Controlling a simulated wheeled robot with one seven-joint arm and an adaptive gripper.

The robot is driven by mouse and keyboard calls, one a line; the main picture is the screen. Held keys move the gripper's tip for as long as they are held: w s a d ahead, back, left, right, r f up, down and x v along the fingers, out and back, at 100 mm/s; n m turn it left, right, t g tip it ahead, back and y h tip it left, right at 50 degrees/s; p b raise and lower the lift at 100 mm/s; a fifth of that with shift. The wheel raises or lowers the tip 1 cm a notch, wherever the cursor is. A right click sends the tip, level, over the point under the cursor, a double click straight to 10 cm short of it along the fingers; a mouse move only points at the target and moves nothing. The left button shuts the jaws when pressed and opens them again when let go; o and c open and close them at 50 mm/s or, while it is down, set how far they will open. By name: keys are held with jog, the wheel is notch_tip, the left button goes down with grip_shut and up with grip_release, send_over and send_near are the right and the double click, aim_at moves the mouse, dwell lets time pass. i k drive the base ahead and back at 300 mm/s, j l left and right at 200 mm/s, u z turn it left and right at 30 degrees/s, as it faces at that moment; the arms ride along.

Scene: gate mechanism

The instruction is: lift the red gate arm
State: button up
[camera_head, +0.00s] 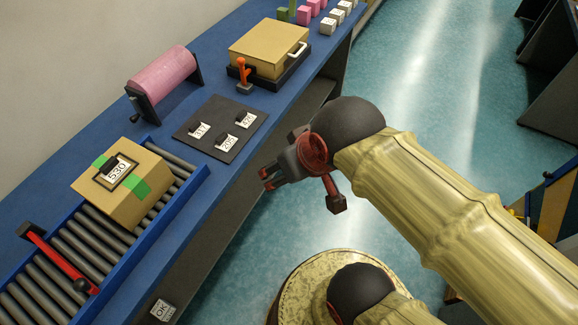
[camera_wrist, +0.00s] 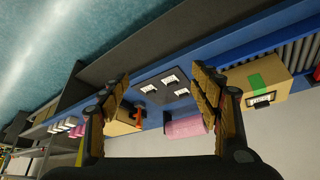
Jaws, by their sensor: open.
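The red gate arm (camera_head: 62,262) lies low across the roller conveyor (camera_head: 50,291) at the lower left of the head view. A small bit of red at that view's right edge may be the gate arm.
A cardboard box (camera_head: 125,190) labelled 530 sits on the rollers behind the gate arm. A dark plate (camera_head: 220,128) with labelled weights, a pink roller (camera_head: 162,78), an orange lever (camera_head: 243,74) and a lidded box (camera_head: 268,50) stand further along the blue bench (camera_head: 215,82). Open floor lies right.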

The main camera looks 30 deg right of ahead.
aim_at(81, 284)
jog(key=u, duration=1.75)
jog(key=i+j+z, duration=0.1)
jog(key=i+j, duration=0.2)
jog(key=i, duration=0.05)
